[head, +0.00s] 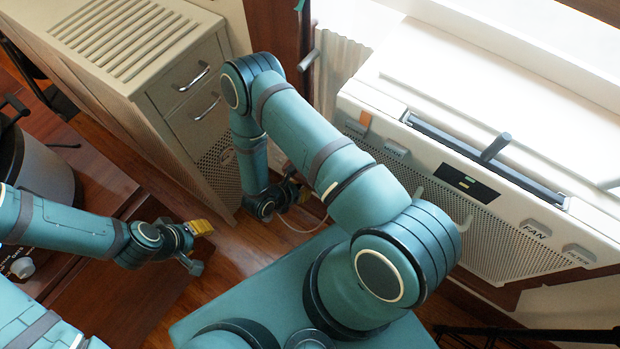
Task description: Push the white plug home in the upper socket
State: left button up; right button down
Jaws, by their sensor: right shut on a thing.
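My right gripper (298,190) is low beside the tan cabinet, at the dark wooden post's foot. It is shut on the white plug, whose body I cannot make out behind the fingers. A thin pale cord (292,229) loops down just below this gripper. The upper socket does not show; my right arm covers part of the wall there. My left gripper (199,246) is at the lower left, over the floor by the dark red wooden surface.
The tan cabinet (172,103) with metal handles stands left of my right gripper. A white wall unit (420,170) with a grille and labels fills the right. Wooden floor (235,250) lies between my grippers.

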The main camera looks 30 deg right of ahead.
jog(key=shift+s+a, duration=0.25)
jog(key=shift+a, duration=0.4)
dwell(0.5)
jog(key=shift+s+a, duration=0.25)
jog(key=shift+a, duration=0.35)
jog(key=shift+s+a, duration=0.25)
jog(key=shift+a, duration=0.3)
jog(key=a+r, duration=0.1)
jog(key=s+a+r, duration=0.1)
jog(key=shift+s+a+p, duration=0.1)
jog(key=shift+a+p, duration=0.25)
jog(key=shift+a, duration=0.05)
